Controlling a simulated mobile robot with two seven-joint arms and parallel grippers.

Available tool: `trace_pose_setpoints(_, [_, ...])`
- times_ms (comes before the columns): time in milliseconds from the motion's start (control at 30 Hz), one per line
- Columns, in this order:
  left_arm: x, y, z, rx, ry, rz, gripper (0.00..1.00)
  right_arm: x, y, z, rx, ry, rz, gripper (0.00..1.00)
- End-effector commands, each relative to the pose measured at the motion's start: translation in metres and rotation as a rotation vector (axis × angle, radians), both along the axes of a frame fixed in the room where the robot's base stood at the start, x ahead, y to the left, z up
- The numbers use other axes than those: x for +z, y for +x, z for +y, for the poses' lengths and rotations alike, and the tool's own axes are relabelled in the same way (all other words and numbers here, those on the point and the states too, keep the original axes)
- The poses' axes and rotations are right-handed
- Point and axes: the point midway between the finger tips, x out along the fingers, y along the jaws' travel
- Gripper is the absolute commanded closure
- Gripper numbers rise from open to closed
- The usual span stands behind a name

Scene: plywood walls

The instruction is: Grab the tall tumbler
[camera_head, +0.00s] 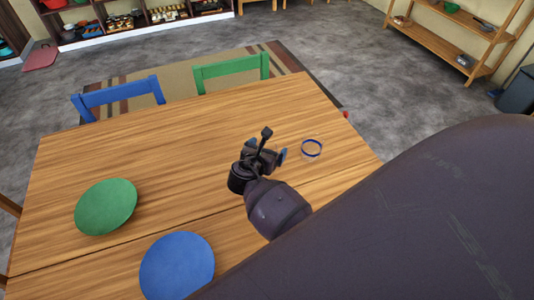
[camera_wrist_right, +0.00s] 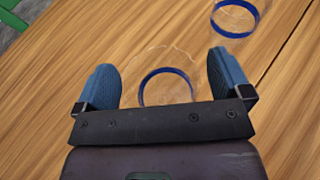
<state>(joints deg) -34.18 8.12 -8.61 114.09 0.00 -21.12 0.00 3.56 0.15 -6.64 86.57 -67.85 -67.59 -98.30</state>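Two clear glasses with blue rims show in the right wrist view. The nearer glass (camera_wrist_right: 167,74) stands between the two blue fingers of my right gripper (camera_wrist_right: 168,70), which is open with a gap on each side. The other glass (camera_wrist_right: 235,17) stands farther off at the top right. I cannot tell from these frames which is the tall tumbler. In the head view my right gripper (camera_head: 267,153) is low over the table, and one blue-rimmed glass (camera_head: 312,149) shows just to its right. A second glass is not clear there, perhaps hidden by the gripper. My left gripper is not in view.
The wooden table (camera_head: 180,150) also holds a green plate (camera_head: 106,206) and a blue plate (camera_head: 177,266). A blue chair (camera_head: 118,97) and a green chair (camera_head: 231,71) stand at its far edge. The table's middle left is clear.

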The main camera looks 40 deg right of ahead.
Motion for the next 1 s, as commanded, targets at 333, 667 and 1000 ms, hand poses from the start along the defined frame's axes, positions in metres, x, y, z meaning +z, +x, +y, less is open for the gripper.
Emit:
trace_pose_setpoints(333, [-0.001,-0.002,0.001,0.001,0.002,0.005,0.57,0.0,0.0,0.0,0.0,0.0,0.0,0.58])
trace_pose_setpoints(667, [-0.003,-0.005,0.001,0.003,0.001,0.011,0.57,0.003,0.0,0.0,0.0,0.0,-0.001,0.65])
trace_pose_setpoints(1000, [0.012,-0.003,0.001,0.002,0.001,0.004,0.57,0.059,0.0,0.0,-0.001,0.001,-0.006,0.65])
